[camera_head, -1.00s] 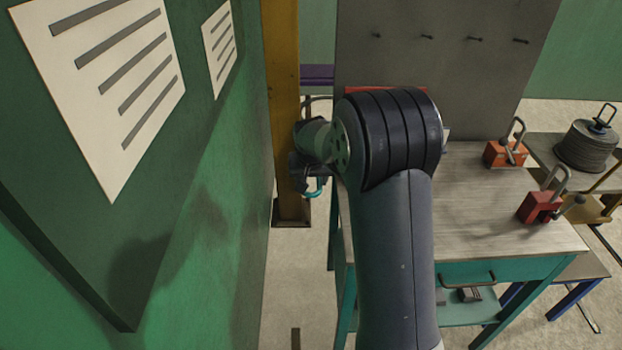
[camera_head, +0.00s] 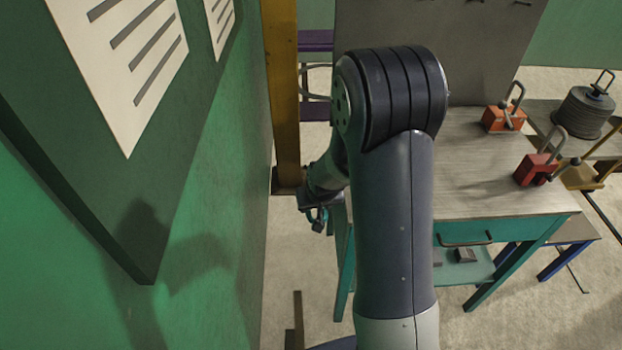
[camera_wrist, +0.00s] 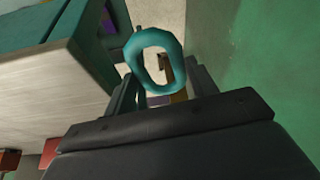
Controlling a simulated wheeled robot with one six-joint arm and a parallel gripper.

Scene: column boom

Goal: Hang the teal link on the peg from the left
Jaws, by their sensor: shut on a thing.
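The teal link (camera_wrist: 177,80) is a closed oval ring, held in my gripper (camera_wrist: 160,100) and standing out past the fingertips in the wrist view. In the head view my gripper (camera_head: 318,215) is low, left of the workbench, and the teal link is a small patch there, largely hidden by the gripper. My gripper is shut on the link. I cannot make out a peg for the link in either view.
The workbench (camera_head: 490,205) on the right carries an orange lifting magnet (camera_head: 503,118) and a red one (camera_head: 535,168). A yellow column (camera_head: 282,100) stands behind my gripper. A green wall (camera_head: 215,200) runs close on the left. Floor shows between wall and bench.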

